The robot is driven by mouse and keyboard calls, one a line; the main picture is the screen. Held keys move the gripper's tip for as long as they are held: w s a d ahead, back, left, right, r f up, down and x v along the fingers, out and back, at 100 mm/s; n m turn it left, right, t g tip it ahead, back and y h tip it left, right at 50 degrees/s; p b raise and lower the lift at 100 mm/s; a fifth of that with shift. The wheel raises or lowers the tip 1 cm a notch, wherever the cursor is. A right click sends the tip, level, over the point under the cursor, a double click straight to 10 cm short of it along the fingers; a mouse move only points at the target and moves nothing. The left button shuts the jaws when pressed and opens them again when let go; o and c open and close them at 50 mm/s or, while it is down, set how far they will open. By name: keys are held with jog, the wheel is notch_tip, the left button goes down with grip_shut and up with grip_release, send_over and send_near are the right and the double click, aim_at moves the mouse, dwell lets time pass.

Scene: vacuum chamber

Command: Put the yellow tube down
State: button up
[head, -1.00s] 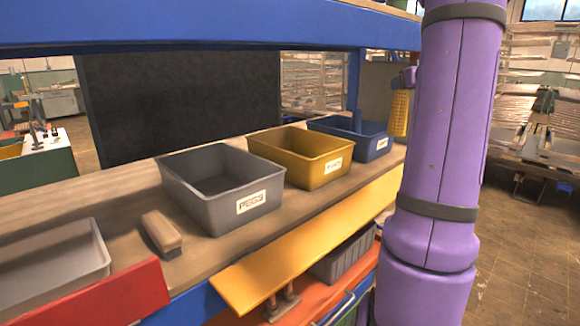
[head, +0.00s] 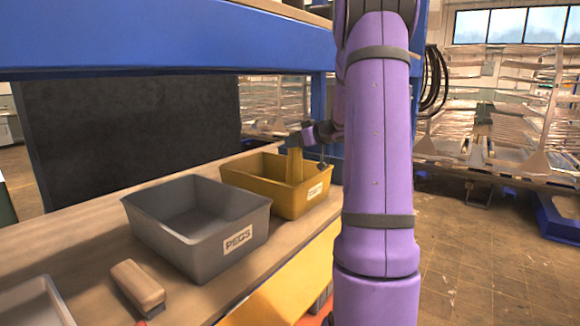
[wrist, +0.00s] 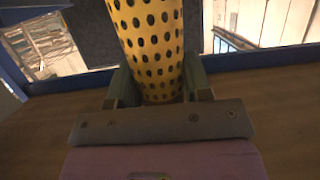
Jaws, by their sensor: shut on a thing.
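The yellow tube (wrist: 152,40) is perforated with dark round holes. In the wrist view it stands between the two fingers of my gripper (wrist: 158,88), which is shut on it; its upper end is cut off by the picture edge. In the head view the tube (head: 295,166) looks small and roughly upright, overlapping the yellow bin (head: 262,189). I cannot tell whether its lower end is inside, above or behind the bin. My gripper (head: 304,147) is at its upper part, partly hidden by my arm.
On the wooden bench a grey bin (head: 180,235) labelled PEGS stands left of the yellow bin. A blue bin is mostly hidden behind my arm. A brush-like block (head: 137,287) and a pale tray (head: 35,305) lie nearer. A blue beam (head: 170,42) crosses above.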

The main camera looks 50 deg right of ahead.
aim_at(301, 156)
jog(key=shift+f, duration=2.9)
jog(key=o, duration=1.1)
jog(key=shift+o, duration=0.2)
